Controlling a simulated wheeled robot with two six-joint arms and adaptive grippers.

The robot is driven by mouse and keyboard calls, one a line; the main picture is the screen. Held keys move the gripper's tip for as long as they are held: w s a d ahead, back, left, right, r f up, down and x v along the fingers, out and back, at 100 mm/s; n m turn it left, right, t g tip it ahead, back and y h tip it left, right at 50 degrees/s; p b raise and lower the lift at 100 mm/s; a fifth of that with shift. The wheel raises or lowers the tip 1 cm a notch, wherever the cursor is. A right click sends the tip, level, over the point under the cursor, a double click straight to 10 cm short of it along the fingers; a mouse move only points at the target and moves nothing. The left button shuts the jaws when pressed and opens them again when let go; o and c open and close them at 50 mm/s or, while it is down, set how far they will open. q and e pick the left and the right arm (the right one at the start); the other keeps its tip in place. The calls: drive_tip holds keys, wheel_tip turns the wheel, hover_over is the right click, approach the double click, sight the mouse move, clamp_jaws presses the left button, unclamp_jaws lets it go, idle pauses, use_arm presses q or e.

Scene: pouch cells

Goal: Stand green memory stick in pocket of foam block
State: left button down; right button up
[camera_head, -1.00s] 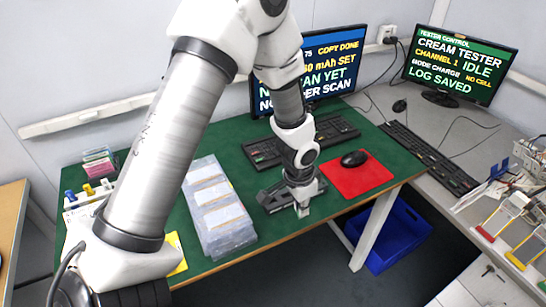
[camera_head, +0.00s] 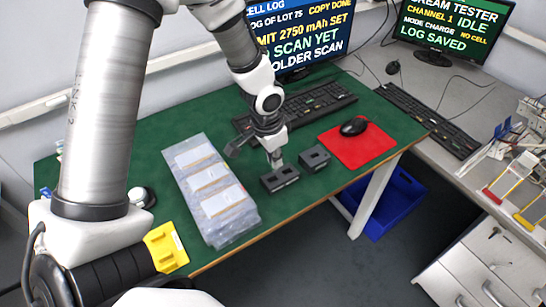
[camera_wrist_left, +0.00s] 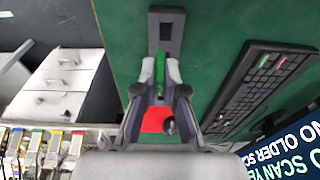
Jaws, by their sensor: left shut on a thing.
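The green memory stick (camera_wrist_left: 160,68) is held between the fingers of my left gripper (camera_wrist_left: 160,82) in the left wrist view. I cannot make the stick out in the head view. A dark block with a pocket (camera_wrist_left: 166,14), which looks like the foam block, lies just beyond the stick. In the head view my left gripper (camera_head: 275,160) is over the desk, close behind the dark slotted block (camera_head: 281,181). I cannot tell whether the stick touches the block. My right gripper is not in view.
Another dark block (camera_head: 315,158) is right of the slotted one, beside the red mat (camera_head: 345,150) with a mouse (camera_head: 354,126). A keyboard (camera_head: 310,103) lies behind. A clear bag with labelled cells (camera_head: 226,235) is left. Bare green desk (camera_head: 150,135) shows behind the bag.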

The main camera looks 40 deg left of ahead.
use_arm(q)
drive_tip(key=shift+w+a+f+b, duration=0.1)
drive_tip(key=shift+a+f+b, duration=0.25)
drive_tip(key=shift+f, duration=0.25)
drive_tip(key=shift+w+a+f+b, duration=0.1)
drive_tip(key=shift+a+f+b, duration=0.15)
drive_tip(key=shift+f, duration=0.3)
drive_tip(key=shift+a+f, duration=0.1)
drive_tip(key=shift+f, duration=0.25)
drive_tip(key=shift+s+d+f+b, duration=0.15)
drive_tip(key=shift+d+f+b, duration=0.25)
drive_tip(key=shift+b, duration=0.4)
drive_tip(key=shift+f+b, duration=0.3)
drive_tip(key=shift+a+f+b, duration=0.2)
drive_tip(key=shift+f+b, duration=0.5)
drive_tip(key=shift+f, duration=0.15)
drive_tip(key=shift+d, duration=0.1)
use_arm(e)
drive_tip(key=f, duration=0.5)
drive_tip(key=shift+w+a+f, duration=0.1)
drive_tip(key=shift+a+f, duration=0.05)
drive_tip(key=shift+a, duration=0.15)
use_arm(q)
drive_tip(key=c, duration=1.2)
unclamp_jaws()
